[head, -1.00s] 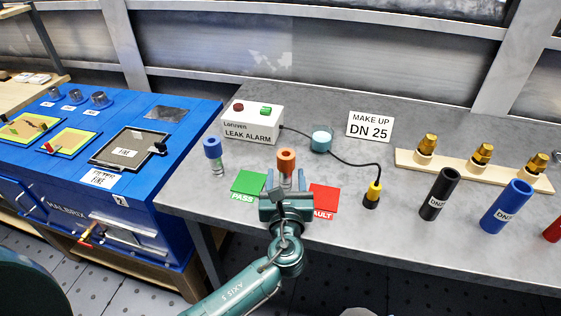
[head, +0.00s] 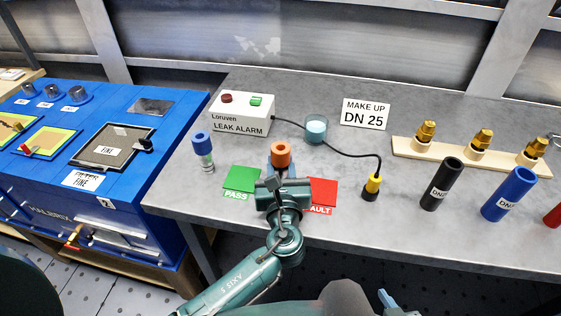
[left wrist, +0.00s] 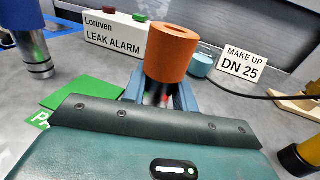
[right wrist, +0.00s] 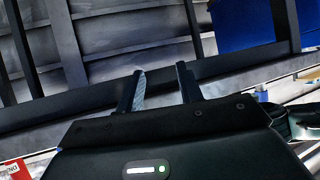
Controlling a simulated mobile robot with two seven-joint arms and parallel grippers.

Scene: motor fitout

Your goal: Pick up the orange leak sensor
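The orange leak sensor (head: 281,155) stands upright on the grey bench between the green PASS pad (head: 241,179) and the red FAULT pad (head: 323,192). My left gripper (head: 281,176) is at it, with its fingers on either side of the body below the orange cap. In the left wrist view the orange cap (left wrist: 170,53) rises above the fingers (left wrist: 160,92), which look spread; the lower body is partly hidden. My right gripper (right wrist: 162,82) is open and empty, away from the bench objects; a bit of it shows at the head view's bottom edge.
A blue-capped sensor (head: 203,146) stands to the left. Black (head: 441,184) and blue (head: 508,200) tubes stand at the right.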

